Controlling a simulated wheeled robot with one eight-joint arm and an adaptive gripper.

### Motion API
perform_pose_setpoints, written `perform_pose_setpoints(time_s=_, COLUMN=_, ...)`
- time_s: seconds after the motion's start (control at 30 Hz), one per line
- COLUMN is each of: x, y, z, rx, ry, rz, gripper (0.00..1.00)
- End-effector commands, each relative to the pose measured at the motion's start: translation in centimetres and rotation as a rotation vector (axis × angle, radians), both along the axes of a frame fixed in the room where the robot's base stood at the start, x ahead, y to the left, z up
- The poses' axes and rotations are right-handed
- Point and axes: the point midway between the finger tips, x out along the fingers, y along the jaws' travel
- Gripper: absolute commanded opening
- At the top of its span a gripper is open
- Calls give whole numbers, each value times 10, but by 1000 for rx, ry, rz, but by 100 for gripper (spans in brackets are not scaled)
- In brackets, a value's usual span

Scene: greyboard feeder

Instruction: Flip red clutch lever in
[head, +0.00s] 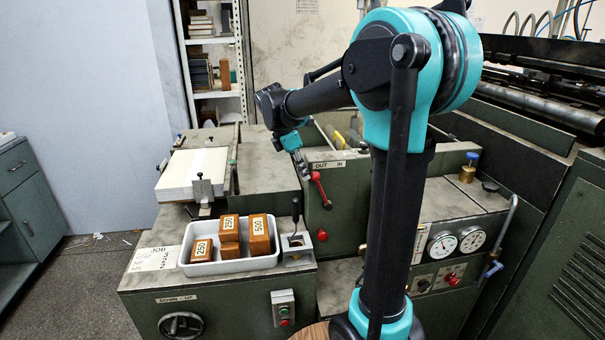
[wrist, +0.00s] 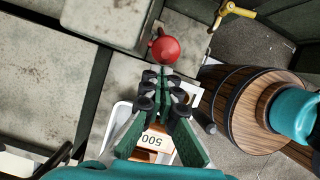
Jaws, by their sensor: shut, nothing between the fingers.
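The red clutch lever (head: 321,190) is on the green machine housing, just below the OUT IN label (head: 328,164). It slants from upper left down to lower right, with its lower end under the IN side. My gripper (head: 303,170) is shut and empty, close to the lever's upper left end. I cannot tell in the head view whether they touch. In the wrist view, a red rounded knob (wrist: 165,48) lies just beyond the fingertips of my gripper (wrist: 163,76), with a small gap showing. The fingers are together with nothing between them.
A white tray (head: 234,268) with several brown numbered blocks stands in front of the lever. A dark-handled tool (head: 296,213) stands upright in a holder beside it. A round red knob (head: 322,235) is on the panel below. A paper stack (head: 190,172) lies at left.

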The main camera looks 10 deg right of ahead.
Motion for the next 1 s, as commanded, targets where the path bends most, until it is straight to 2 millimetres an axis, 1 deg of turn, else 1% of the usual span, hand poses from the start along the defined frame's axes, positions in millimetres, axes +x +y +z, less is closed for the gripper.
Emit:
perform_pose_setpoints(time_s=0.27, x=0, y=-18, z=9, rx=93, ry=0, rz=-6, gripper=0)
perform_pose_setpoints(time_s=0.47, x=0, y=-43, z=18, rx=237, ry=-3, rz=-9, gripper=0)
perform_pose_setpoints(time_s=0.6, x=0, y=-63, z=23, rx=353, ry=-4, rz=-10, gripper=0)
perform_pose_setpoints(time_s=0.83, x=0, y=-95, z=25, rx=534, ry=-3, rz=-8, gripper=0)
perform_pose_setpoints(time_s=1.0, x=0, y=-112, z=24, rx=535, ry=-1, rz=-3, gripper=0)
